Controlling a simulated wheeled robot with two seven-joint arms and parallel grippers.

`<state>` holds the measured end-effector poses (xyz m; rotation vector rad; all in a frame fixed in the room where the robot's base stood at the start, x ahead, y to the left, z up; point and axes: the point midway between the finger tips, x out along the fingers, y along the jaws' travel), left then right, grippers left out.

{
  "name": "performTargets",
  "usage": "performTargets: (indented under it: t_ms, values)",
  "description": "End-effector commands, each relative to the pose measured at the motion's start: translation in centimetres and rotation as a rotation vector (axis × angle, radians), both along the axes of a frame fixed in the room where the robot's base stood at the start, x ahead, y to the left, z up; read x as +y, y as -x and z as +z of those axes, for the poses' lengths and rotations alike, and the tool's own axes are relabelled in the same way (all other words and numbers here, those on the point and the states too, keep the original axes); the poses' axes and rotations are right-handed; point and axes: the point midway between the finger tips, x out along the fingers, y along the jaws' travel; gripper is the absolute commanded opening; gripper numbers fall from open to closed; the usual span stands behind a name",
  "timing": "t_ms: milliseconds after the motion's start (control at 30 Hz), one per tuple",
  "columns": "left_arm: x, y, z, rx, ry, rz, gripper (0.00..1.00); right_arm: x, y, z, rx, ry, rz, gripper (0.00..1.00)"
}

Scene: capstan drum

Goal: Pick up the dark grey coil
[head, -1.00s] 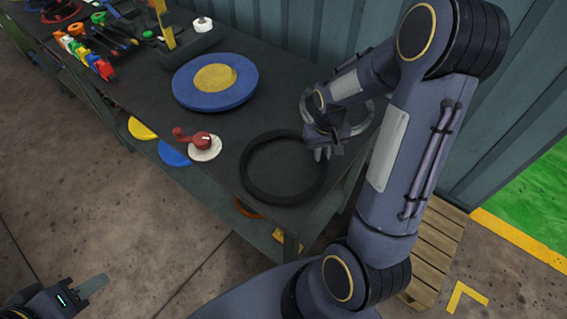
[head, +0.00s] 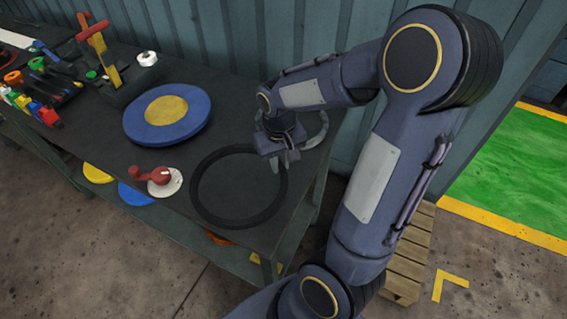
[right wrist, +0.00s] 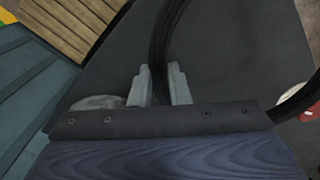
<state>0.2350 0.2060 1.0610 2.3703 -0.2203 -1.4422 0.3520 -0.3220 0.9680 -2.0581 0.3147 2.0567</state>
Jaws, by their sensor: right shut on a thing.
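The dark grey coil (head: 195,187) is a large thin ring at the front right corner of the dark workbench, lying about level. My right gripper (head: 284,162) is at its right rim, pointing down. In the right wrist view the fingers (right wrist: 163,85) stand on either side of the coil's band (right wrist: 161,45), shut on it. I cannot tell whether the coil touches the bench top or is slightly above it. My left gripper is out of view.
A light grey ring (head: 318,133) lies just behind my right gripper, partly hidden. A blue disc with a yellow centre (head: 190,125) and a red crank on a white disc (head: 158,176) are left of the coil. The wall (head: 235,50) is close behind. A wooden pallet (head: 408,262) stands right.

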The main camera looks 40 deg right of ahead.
Motion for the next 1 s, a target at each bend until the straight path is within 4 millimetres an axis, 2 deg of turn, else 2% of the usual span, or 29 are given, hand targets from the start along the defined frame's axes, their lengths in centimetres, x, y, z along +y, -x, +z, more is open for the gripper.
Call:
performTargets:
  t_ms: [33,100,300,500,700,1000]
  values:
    - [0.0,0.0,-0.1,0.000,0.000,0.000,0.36,0.9,0.3,1.3,-0.011,-0.002,0.004,0.00]
    - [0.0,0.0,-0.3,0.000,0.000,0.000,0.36,2.1,1.1,2.4,-0.009,-0.001,0.006,0.00]
    - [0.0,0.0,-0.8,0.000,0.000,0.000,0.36,5.7,3.4,4.1,-0.008,-0.001,0.005,0.00]
    - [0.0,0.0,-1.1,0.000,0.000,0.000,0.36,7.9,4.8,5.3,-0.004,-0.002,0.001,0.00]
    - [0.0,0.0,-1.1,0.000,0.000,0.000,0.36,8.9,5.4,5.8,-0.004,-0.002,0.000,0.00]
    - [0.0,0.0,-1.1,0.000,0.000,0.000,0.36,9.0,5.5,5.9,-0.003,-0.001,-0.002,0.00]
